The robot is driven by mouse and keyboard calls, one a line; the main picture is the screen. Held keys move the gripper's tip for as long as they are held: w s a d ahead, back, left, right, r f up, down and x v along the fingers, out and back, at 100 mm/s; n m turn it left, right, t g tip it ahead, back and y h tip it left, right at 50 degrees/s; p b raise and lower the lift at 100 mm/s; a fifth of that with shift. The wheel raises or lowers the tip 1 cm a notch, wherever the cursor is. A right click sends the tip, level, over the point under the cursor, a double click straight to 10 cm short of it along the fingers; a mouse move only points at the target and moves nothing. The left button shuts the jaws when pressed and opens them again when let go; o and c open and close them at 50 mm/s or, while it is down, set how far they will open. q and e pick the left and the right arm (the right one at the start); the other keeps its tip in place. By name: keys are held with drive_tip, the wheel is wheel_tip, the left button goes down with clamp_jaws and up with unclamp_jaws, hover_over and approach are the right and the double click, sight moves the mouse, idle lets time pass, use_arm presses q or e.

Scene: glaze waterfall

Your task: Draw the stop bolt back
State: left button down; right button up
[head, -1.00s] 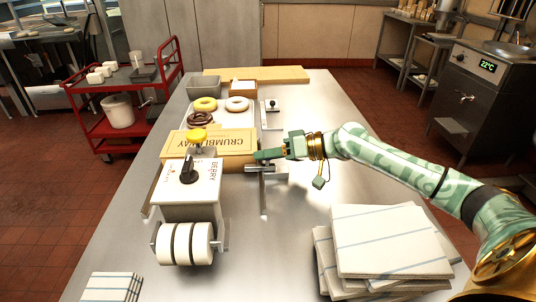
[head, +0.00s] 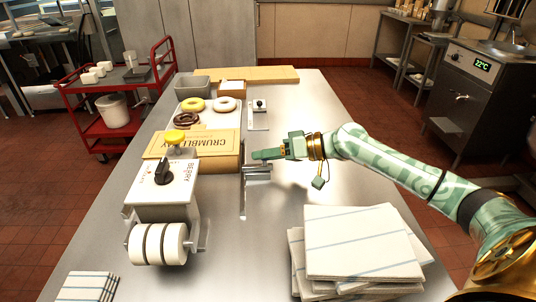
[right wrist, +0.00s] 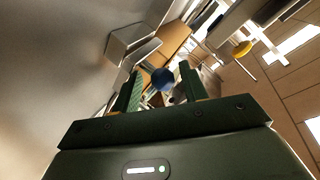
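A metal bracket (head: 258,181) with an upright plate and a short horizontal bar stands on the steel table, right of the cardboard box. I take the bar as the stop bolt; its left end does not stick out past the plate. My right gripper (head: 265,154) is just above and behind the bracket, pointing left. In the right wrist view its two fingers (right wrist: 160,88) are apart, with a round dark blue thing (right wrist: 163,78) showing between them. Gaps show on both sides of it; I cannot tell how far ahead it is. My left gripper is not in view.
A labelled machine (head: 163,185) with a white roller and black knob stands to the left. Donuts lie on a white board behind the box (head: 222,145). Stacked cloth-like slabs (head: 360,245) lie at front right. Table behind the right arm is clear.

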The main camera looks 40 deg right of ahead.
drive_tip(key=shift+r, duration=0.1)
drive_tip(key=p+v, duration=0.5)
drive_tip(key=v, duration=1.1)
drive_tip(key=shift+d, duration=0.15)
drive_tip(key=shift+s, duration=0.1)
